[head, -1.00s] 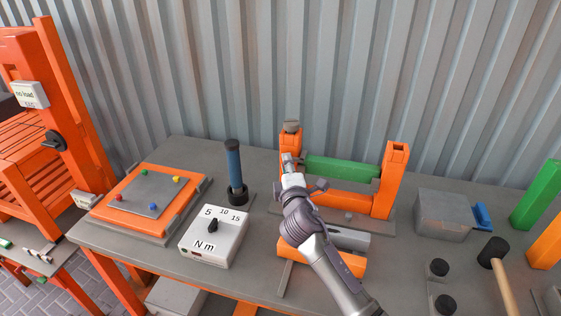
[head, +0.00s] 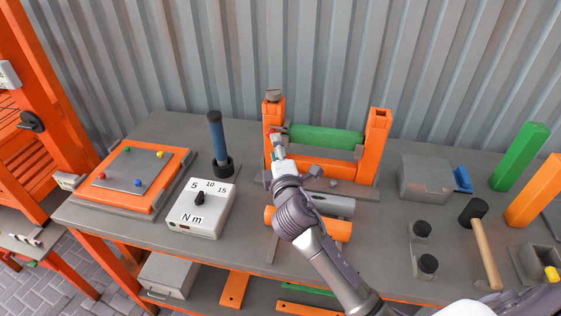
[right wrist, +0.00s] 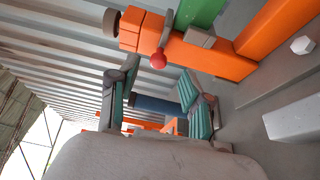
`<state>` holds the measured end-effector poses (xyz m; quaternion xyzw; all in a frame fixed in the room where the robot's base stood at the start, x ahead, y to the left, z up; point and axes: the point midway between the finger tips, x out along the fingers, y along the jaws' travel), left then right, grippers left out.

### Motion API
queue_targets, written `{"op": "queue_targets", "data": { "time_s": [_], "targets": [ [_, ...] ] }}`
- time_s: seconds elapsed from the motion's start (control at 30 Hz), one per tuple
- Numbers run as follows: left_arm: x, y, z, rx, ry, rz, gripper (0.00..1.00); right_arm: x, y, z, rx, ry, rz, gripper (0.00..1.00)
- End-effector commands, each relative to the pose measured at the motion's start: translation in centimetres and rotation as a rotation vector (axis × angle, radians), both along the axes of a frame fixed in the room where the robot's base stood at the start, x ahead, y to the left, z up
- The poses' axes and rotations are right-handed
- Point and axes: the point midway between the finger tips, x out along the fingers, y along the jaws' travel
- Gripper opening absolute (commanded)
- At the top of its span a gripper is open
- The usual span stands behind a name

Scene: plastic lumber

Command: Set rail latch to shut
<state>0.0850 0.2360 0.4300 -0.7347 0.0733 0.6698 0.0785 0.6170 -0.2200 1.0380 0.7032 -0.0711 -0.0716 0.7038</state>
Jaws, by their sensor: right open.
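An orange stand has a left post (head: 268,116) and a right post (head: 374,147), with a green rail (head: 326,137) lying between them. A small lever with a red ball knob (right wrist: 158,61) sits on an orange post in the right wrist view; I take it to be the rail latch. Its red knob (head: 271,131) also shows by the left post in the head view. My right gripper (head: 278,152) is open and empty in front of the left post. In the right wrist view its fingers (right wrist: 160,98) are apart, with the knob beyond them. My left gripper is out of view.
A torque box (head: 202,209), a blue-handled tool (head: 217,145) and an orange board (head: 172,160) stand to the left. A grey box (head: 425,177) and a mallet (head: 485,250) are to the right. A corrugated wall (head: 300,50) closes the back.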

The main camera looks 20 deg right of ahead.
Motion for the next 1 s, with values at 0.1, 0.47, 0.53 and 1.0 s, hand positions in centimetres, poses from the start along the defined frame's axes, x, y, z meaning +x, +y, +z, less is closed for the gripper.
{"op": "queue_targets", "data": {
  "time_s": [0.1, 0.47, 0.53, 1.0],
  "targets": [
    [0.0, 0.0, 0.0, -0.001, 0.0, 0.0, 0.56, -2.6, 0.5, -0.1, 0.003, 0.003, 0.0, 0.49],
    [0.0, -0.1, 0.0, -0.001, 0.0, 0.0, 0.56, -5.7, 1.1, 0.0, 0.001, 0.001, -0.002, 0.49],
    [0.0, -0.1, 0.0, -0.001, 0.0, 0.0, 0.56, -5.7, 1.1, 0.0, 0.001, 0.001, -0.002, 0.49],
    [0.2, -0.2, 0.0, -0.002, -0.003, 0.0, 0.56, -5.6, 1.1, 0.0, 0.001, 0.001, -0.002, 0.49]
  ]
}}
